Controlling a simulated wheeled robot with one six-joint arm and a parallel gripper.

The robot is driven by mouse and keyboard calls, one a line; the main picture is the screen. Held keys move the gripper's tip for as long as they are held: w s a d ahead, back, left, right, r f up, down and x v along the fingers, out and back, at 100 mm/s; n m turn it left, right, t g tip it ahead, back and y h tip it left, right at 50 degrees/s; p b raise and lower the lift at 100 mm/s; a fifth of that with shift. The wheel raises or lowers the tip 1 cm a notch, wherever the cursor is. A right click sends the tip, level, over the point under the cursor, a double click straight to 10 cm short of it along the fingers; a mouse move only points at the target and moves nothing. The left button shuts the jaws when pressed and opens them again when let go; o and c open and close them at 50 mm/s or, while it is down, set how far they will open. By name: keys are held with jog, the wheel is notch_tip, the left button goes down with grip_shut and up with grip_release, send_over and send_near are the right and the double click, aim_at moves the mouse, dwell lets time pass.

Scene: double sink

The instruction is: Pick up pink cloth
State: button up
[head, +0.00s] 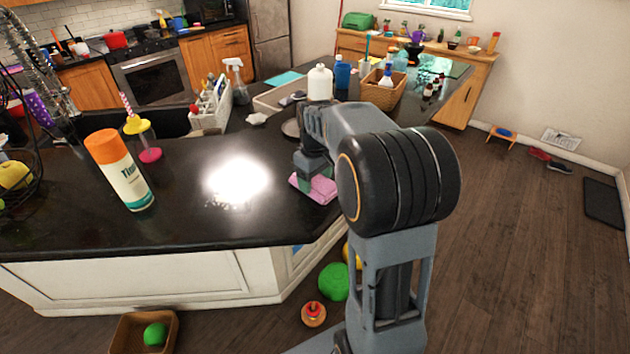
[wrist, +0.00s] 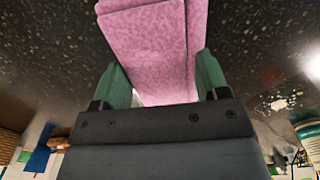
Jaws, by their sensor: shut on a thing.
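The pink cloth (head: 318,189) is a folded pad at the right edge of the dark counter in the head view. In the wrist view the pink cloth (wrist: 155,50) fills the space between the two green fingers. My gripper (head: 312,178) points down at the cloth, and its fingers (wrist: 161,82) are shut on it from both sides. The cloth looks to be on or just over the counter; I cannot tell if there is a gap. My arm hides part of the cloth's right side.
An orange-capped bottle (head: 121,172) stands on the counter (head: 75,215) at left. A white caddy (head: 212,107), a white bottle (head: 320,84) and a wicker basket (head: 384,93) stand behind. A green ball (head: 334,281) lies on the floor.

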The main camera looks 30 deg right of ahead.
jog(key=shift+r, duration=0.6)
jog(key=s+a+r+b, duration=0.3)
jog(key=s+a+r, duration=0.6)
jog(key=a+r, duration=0.2)
jog(key=shift+r, duration=0.35)
jog(key=shift+o, duration=1.4)
jog(key=shift+d, duration=0.1)
jog(key=shift+c, duration=1)
